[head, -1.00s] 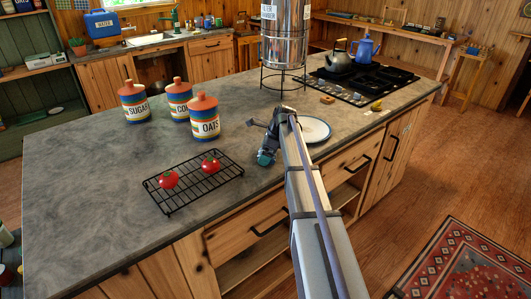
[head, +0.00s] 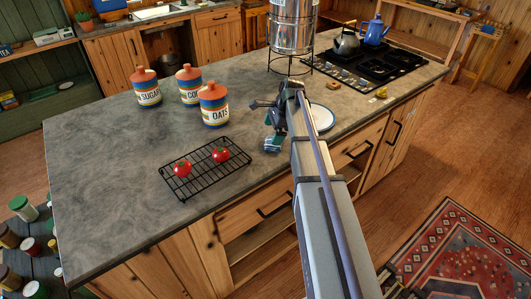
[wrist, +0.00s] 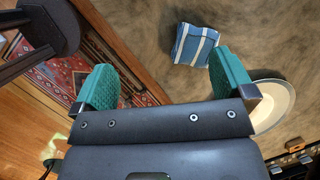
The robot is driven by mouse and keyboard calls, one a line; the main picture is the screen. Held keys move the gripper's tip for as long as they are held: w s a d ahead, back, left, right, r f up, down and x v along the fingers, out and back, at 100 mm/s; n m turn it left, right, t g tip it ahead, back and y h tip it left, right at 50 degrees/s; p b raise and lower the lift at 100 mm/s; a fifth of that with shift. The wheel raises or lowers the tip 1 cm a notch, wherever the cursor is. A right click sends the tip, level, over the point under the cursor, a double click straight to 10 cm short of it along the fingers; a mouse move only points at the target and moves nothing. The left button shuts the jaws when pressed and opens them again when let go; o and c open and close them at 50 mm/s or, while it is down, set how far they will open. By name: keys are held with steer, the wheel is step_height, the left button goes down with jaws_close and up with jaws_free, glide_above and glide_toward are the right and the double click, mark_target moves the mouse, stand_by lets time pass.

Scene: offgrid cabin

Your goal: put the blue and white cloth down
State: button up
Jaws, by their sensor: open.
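The blue and white cloth (head: 272,144) lies folded on the grey counter near its front edge. In the wrist view the cloth (wrist: 194,45) rests flat on the counter, beyond the fingertips and apart from them. My gripper (head: 271,118) is just above and behind the cloth in the head view. Its two teal fingers are spread wide in the wrist view (wrist: 163,83), with nothing between them. The arm hides part of the counter to the right of the cloth.
A white plate (head: 322,117) sits right of my gripper. A black rack (head: 205,188) with two tomatoes (head: 221,155) is left of the cloth. Canisters (head: 213,105), a steel water drum (head: 292,28) and a stove (head: 376,68) stand farther back. The counter's left part is clear.

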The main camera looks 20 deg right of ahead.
steer(key=s+a+n+h, duration=0.1)
steer(key=s+a+n, duration=0.8)
steer(key=s, duration=0.3)
steer(key=s+a+f+n+g+h, duration=0.1)
steer(key=s+a+n+h, duration=0.1)
steer(key=s+a+n, duration=0.7)
steer(key=s+n, duration=0.1)
steer(key=s, duration=0.1)
steer(key=shift+s+a+n+g, duration=0.3)
steer(key=shift+s+a+n, duration=0.05)
steer(key=shift+a+n, duration=0.05)
